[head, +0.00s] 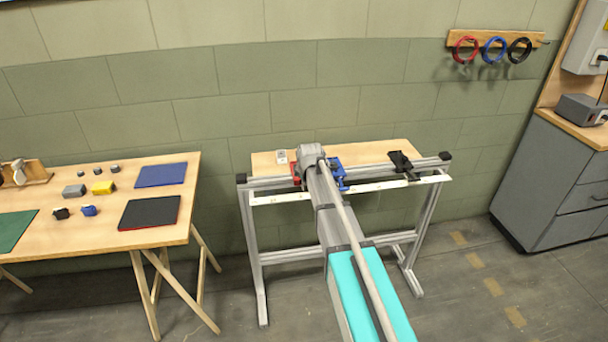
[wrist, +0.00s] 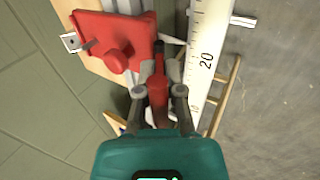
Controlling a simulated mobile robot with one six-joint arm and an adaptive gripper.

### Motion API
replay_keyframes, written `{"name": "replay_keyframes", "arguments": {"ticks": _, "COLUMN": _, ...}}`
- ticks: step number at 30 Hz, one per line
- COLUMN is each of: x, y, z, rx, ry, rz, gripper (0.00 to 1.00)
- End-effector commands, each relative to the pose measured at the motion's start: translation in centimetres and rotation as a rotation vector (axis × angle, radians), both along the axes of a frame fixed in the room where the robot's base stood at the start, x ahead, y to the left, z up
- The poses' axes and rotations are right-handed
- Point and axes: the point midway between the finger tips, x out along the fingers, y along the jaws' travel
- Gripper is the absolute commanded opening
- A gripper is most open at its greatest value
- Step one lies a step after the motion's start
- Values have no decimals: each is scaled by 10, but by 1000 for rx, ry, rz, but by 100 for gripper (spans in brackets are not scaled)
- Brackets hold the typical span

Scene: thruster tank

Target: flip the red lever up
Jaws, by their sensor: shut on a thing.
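The red lever's red mounting block (wrist: 112,40) fills the upper left of the wrist view. In the head view, part of the red lever (head: 296,174) shows just left of my arm. My gripper (wrist: 158,84) is shut on the red lever's handle (wrist: 158,92), with one finger on each side of it. The handle lies beside the block, close to the white scale. How far the lever is tilted is hard to tell. In the head view, my own arm hides the gripper and most of the lever.
A blue lever (head: 338,176) stands close to the right of my arm, and a black one (head: 403,163) is farther right. A white scale (head: 385,184) runs along the bench front (head: 370,151). A wooden table (head: 110,218) with small blocks stands left.

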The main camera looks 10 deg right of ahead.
Motion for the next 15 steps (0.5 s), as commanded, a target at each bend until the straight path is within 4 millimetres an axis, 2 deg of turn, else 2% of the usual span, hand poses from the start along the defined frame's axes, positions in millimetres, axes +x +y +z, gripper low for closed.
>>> {"name": "replay_keyframes", "arguments": {"ticks": 1, "x": 6, "y": -2, "z": 4, "rx": -3, "ry": 29, "rz": -2, "gripper": 0}}
{"name": "replay_keyframes", "arguments": {"ticks": 6, "x": 7, "y": -2, "z": 4, "rx": -3, "ry": 112, "rz": -2, "gripper": 0}}
{"name": "replay_keyframes", "arguments": {"ticks": 15, "x": 6, "y": -1, "z": 3, "rx": -2, "ry": 165, "rz": 0, "gripper": 0}}
